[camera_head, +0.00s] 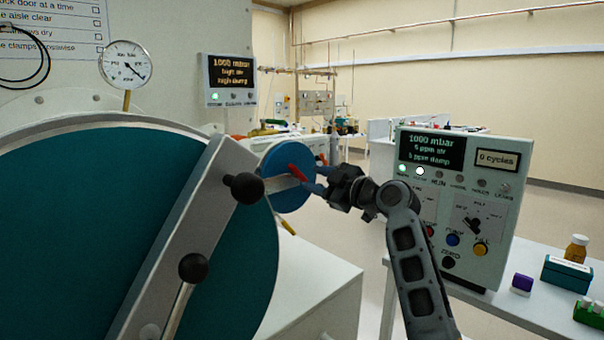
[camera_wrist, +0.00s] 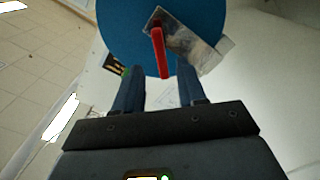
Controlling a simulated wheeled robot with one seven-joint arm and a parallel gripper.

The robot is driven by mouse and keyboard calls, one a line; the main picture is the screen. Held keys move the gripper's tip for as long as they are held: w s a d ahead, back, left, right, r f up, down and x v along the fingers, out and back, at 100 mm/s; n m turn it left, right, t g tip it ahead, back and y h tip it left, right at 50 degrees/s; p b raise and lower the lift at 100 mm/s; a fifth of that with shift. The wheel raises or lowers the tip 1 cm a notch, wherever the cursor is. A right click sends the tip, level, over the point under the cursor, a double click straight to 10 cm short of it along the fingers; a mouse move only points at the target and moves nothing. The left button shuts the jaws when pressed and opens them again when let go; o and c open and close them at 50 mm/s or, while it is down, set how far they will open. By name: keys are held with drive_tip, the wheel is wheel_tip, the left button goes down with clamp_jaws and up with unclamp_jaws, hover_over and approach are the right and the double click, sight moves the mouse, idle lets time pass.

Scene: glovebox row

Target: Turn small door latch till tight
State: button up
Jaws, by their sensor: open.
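The small door (camera_head: 287,200) is a round blue disc in the middle of the head view; it fills the top of the wrist view (camera_wrist: 120,30). A metal bar (camera_wrist: 203,47) crosses its face. Its latch is a red handle (camera_head: 297,172), which shows as a red bar in the wrist view (camera_wrist: 160,52). My gripper (camera_head: 316,180) is just right of the door and is open. In the wrist view, the latch's near end lies between and slightly ahead of the two blue fingertips (camera_wrist: 160,70). I cannot tell whether either finger touches it.
A large teal door (camera_head: 90,220) with a metal bar and black knobs (camera_head: 245,188) stands close on the left. A control panel (camera_head: 455,200) stands right of my arm. A purple box (camera_head: 521,284), a teal box (camera_head: 567,273) and a brown bottle (camera_head: 577,248) are on the right bench.

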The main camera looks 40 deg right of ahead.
sight(301, 175)
drive_tip(key=shift+w+a+p, duration=0.15)
drive_tip(key=shift+w+p, duration=0.4)
drive_tip(key=shift+w, duration=2)
drive_tip(key=shift+c, duration=0.4)
clamp_jaws()
